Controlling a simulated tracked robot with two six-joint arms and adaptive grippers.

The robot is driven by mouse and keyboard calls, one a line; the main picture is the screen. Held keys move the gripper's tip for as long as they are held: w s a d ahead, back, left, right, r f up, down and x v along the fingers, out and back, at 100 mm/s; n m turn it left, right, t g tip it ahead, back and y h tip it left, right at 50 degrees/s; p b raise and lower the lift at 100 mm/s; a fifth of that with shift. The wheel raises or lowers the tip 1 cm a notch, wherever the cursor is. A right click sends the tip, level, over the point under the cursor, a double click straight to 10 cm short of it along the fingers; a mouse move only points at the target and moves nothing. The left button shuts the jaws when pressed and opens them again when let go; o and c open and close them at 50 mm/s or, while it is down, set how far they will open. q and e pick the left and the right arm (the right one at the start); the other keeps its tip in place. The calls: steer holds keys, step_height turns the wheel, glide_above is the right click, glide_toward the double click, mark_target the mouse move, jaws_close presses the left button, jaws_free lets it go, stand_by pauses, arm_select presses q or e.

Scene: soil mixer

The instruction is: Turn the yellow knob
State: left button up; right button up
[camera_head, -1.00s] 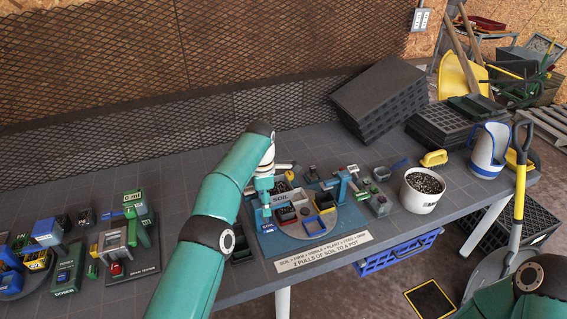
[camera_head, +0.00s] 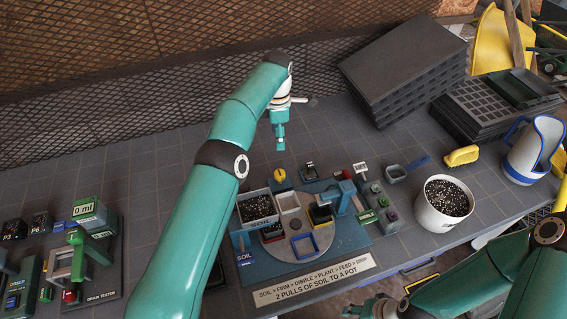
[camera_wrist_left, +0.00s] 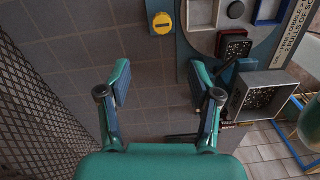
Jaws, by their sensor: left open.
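The yellow knob (camera_head: 280,174) is a small round knob on a grey-blue block at the back edge of the soil station (camera_head: 352,250). It also shows in the left wrist view as a yellow disc (camera_wrist_left: 162,24) with a dark bar across it. My left gripper (camera_head: 281,148) is above the table behind the station, just behind the knob in the picture. In the left wrist view my left gripper (camera_wrist_left: 160,80) has its fingers wide apart with nothing between them; the knob lies beyond the tips, apart from them. My right gripper (camera_head: 370,310) is partly cut off at the bottom edge.
A soil-filled box (camera_head: 257,208), small pots and a blue lever stand (camera_head: 345,196) crowd the station. A white soil bucket (camera_head: 442,205) and a yellow brush (camera_head: 462,156) are to the right. A drain tester (camera_head: 88,262) stands left. Table behind the station is mostly clear.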

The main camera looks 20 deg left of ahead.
arm_select(q)
steer(key=b, duration=0.7)
glide_above(279, 173)
steer(key=f, duration=0.8)
steer(key=shift+w+f, duration=0.1)
steer(key=shift+w, duration=0.15)
step_height(279, 173, down, 8)
steer(key=shift+s+d+f+p, duration=0.1)
steer(key=shift+s+f+p, duration=0.1)
steer(key=shift+p, duration=0.35)
steer(key=c, duration=1.1)
steer(key=shift+a, duration=0.3)
steer(key=shift+c, duration=0.2)
steer(key=shift+d, duration=0.2)
